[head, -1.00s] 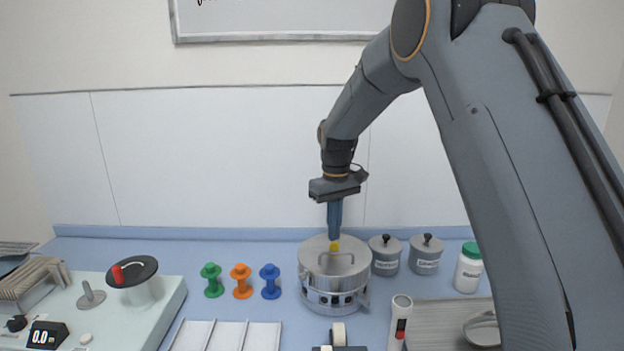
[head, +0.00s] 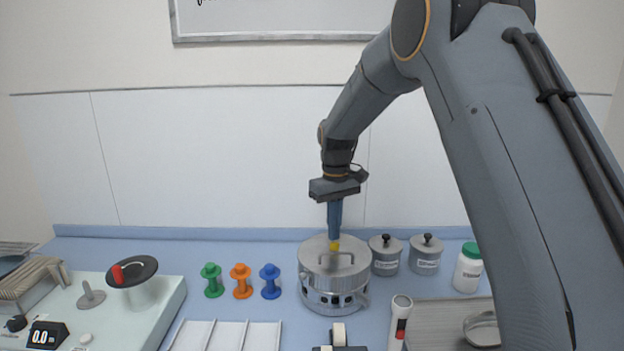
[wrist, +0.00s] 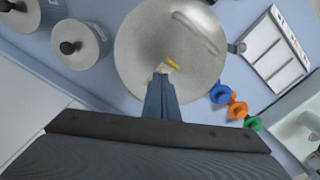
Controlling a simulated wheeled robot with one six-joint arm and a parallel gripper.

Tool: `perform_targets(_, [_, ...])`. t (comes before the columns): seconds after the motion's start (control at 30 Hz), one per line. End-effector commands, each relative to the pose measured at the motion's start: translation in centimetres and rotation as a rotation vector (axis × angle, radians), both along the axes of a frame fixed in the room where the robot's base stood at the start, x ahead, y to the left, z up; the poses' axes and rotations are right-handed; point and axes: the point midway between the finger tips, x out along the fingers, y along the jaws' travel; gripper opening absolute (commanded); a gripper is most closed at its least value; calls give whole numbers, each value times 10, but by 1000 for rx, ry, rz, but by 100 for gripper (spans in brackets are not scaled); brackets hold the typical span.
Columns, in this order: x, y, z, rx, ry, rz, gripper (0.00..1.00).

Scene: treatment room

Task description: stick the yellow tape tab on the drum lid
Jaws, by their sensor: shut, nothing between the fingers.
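The drum (head: 334,289) is a silver metal pot with openings round its side; its round lid (head: 315,262) has a bar handle and also fills the upper middle of the wrist view (wrist: 140,40). The yellow tape tab (head: 335,246) is a small patch at my fingertips, over the lid. In the wrist view the tab (wrist: 172,63) lies just beyond the fingertips. My gripper (head: 334,237) points down over the lid with its blue fingers shut and nothing gripped between them. I cannot tell whether the tab is fully flat on the lid.
Two grey lidded jars (head: 385,255) stand right of the drum, with a green-capped white bottle (head: 467,270) beyond. Green, orange and blue spools (head: 241,281) stand to the left. A white divided tray (head: 225,336), a torch-like tube (head: 399,322) and a metal tray (head: 447,318) lie in front.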

Motion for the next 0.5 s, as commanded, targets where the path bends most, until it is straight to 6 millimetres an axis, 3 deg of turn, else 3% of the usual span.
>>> perform_targets(0.5, [0, 0, -5, 0, 0, 0, 0])
